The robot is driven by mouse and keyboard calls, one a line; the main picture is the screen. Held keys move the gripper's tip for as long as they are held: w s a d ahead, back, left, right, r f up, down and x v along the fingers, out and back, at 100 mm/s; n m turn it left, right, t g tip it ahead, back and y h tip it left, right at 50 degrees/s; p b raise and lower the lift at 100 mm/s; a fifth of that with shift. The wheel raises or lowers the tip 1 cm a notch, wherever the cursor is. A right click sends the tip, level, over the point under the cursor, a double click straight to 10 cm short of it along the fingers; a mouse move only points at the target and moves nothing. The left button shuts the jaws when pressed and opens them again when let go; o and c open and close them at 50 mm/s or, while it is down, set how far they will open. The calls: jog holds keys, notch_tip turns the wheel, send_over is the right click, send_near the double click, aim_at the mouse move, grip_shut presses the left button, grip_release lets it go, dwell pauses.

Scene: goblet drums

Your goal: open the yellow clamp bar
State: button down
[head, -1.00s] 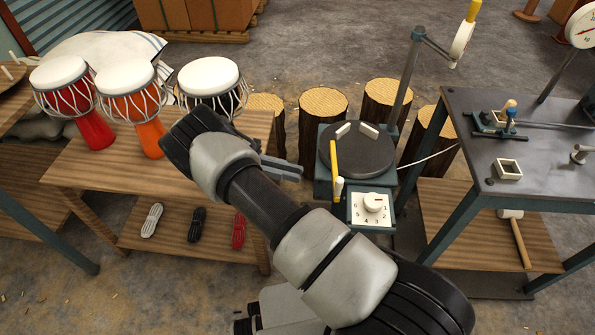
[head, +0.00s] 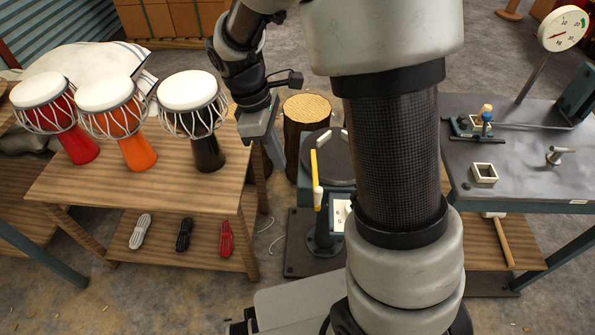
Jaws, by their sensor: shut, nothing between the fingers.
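The yellow clamp bar (head: 314,166) is a thin bar with a white end at the near left edge of the dark round plate (head: 340,160) of a small green machine. It looks lengthwise toward me in the head view; whether it is raised or flat is hard to tell. My gripper (head: 276,158) is shut and empty, pointing down to the left of the bar, apart from it in the picture. My arm hides the right part of the plate and most of the white numbered dial panel (head: 338,214) below it.
Red, orange and black goblet drums (head: 192,118) stand on the wooden bench (head: 120,185) at left. A log stump (head: 306,108) stands behind the machine. At right, a metal table (head: 530,175) holds small fixtures and a dial gauge (head: 563,28).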

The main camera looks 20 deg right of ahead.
aim_at(321, 188)
jog(key=s+d+f+b, duration=0.2)
jog(key=d+f, duration=0.3)
jog(key=f, duration=0.4)
jog(key=shift+s+d+b, duration=0.2)
jog(key=shift+d+b, duration=0.2)
jog(key=shift+b, duration=0.35)
jog(key=shift+f, duration=0.1)
jog(key=d+n+p, duration=0.1)
jog(key=s+d, duration=0.1)
jog(key=d, duration=0.1)
jog(key=shift+r+n+p, duration=0.2)
jog(key=shift+n+p, duration=0.2)
jog(key=shift+d+f+n+t, duration=0.2)
jog(key=shift+d+n+t, duration=0.1)
jog(key=shift+d, duration=0.05)
jog(key=shift+a, duration=0.15)
